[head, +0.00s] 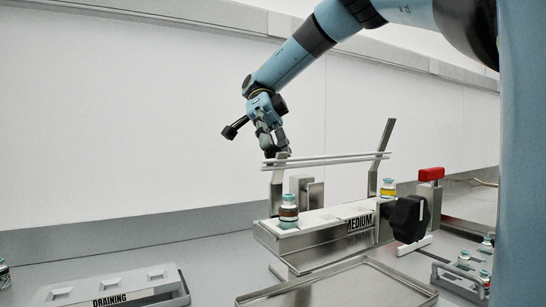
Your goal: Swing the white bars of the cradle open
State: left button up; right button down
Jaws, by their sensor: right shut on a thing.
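The white bars (335,159) are a pair of thin, nearly level rods above the metal cradle (300,254), which bears a MEDIUM label. They span between two upright metal arms, the right one (378,163) rising higher above them and leaning. My right gripper (274,151) reaches down from above and is shut on the left end of the bars. Its fingertips partly hide that end. One vial (288,212) with a brown band stands at the cradle's left end and a yellow-banded vial (388,188) at its right. My left gripper is out of view.
A black knob (409,218) and a red-topped post (431,175) stand right of the cradle. An empty metal tray (345,291) lies in front. A DRAINING rack (118,288) is at front left, and a rack of vials (464,278) at right. A wall stands behind.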

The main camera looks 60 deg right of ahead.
jog(key=p, duration=0.1)
jog(key=g+y+p, duration=0.1)
jog(key=p, duration=0.1)
jog(key=shift+w+d+f, duration=0.15)
jog(key=shift+w+d, duration=0.1)
jog(key=shift+w, duration=0.05)
